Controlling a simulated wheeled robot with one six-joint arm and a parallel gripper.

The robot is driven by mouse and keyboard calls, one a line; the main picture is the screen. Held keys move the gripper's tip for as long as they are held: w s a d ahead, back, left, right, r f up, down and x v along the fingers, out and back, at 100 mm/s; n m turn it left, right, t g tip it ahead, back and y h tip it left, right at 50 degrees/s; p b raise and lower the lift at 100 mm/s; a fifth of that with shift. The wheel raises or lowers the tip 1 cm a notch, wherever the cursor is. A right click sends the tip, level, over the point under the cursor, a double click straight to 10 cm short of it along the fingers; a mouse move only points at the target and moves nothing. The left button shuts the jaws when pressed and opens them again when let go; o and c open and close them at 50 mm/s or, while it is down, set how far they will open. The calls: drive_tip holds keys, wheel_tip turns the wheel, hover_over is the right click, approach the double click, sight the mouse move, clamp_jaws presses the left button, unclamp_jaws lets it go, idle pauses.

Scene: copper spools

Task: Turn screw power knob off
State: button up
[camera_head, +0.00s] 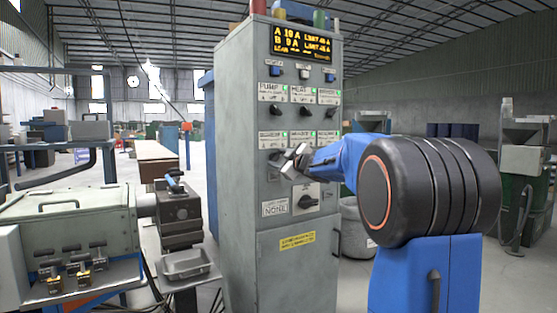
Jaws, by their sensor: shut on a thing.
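The grey control cabinet (245,190) stands in the middle of the view. Its front has rows of dark knobs under white labels. My gripper (286,162) is at the front panel, shut on the left knob of the lower knob row, just under a small label (271,137). The label is too small to read surely. The jaws hide most of that knob, so I cannot tell which way it points. The other knobs of this row are partly hidden by my arm.
A large black rotary switch (308,202) sits below my gripper. A lit display (301,42) is at the cabinet top. A grey machine (70,225) stands close on the left, with a small metal tray (187,265) beside the cabinet. A grey bin (355,225) stands behind on the right.

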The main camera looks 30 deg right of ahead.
drive_tip(key=n, duration=0.4)
drive_tip(key=shift+f+n, duration=0.1)
drive_tip(key=shift+n, duration=0.2)
drive_tip(key=shift+f+n, duration=0.1)
drive_tip(key=shift+n, duration=1.9)
drive_tip(key=o, duration=1)
drive_tip(key=shift+a, duration=0.1)
drive_tip(key=shift+o, duration=0.2)
drive_tip(key=shift+s, duration=0.15)
